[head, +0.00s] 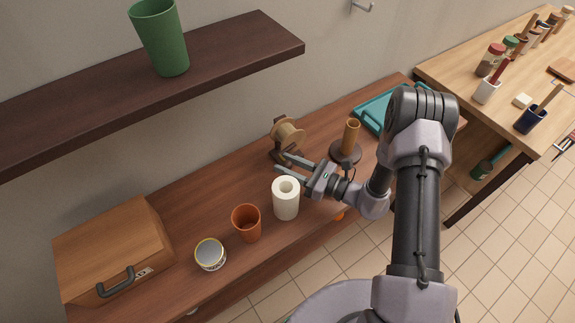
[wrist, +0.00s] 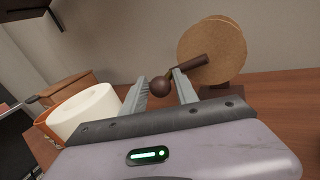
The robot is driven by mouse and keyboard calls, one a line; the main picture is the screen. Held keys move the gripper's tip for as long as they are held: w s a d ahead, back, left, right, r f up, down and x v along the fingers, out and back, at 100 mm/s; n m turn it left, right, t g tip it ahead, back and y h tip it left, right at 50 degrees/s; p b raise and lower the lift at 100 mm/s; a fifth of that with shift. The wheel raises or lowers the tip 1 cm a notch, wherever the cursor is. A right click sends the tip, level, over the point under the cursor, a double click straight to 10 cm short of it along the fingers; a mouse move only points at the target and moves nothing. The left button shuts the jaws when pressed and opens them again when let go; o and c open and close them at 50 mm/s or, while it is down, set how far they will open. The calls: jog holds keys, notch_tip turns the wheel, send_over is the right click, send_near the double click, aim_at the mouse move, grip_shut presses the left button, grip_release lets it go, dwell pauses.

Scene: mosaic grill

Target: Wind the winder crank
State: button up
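The winder (head: 287,134) stands on the wooden counter near the wall, with a tan spool on a dark stand. In the wrist view its round tan disc (wrist: 211,52) fills the upper right. The dark brown crank (wrist: 186,73) shows in front of the disc, with a round knob (wrist: 160,87) at its near end. My gripper (wrist: 162,84) is open, and the knob appears between its two fingers, with a gap visible on each side. In the head view my gripper (head: 281,163) reaches in from the right, just in front of the winder's base. Exact depth contact cannot be told.
A white paper roll (head: 286,205) stands close in front of my gripper. An orange cup (head: 247,223), a tin (head: 210,254) and a wooden case (head: 115,250) are farther left. A brown post on a round base (head: 346,152) stands right of the winder, near a teal tray (head: 372,112).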

grip_shut()
dwell(1.5)
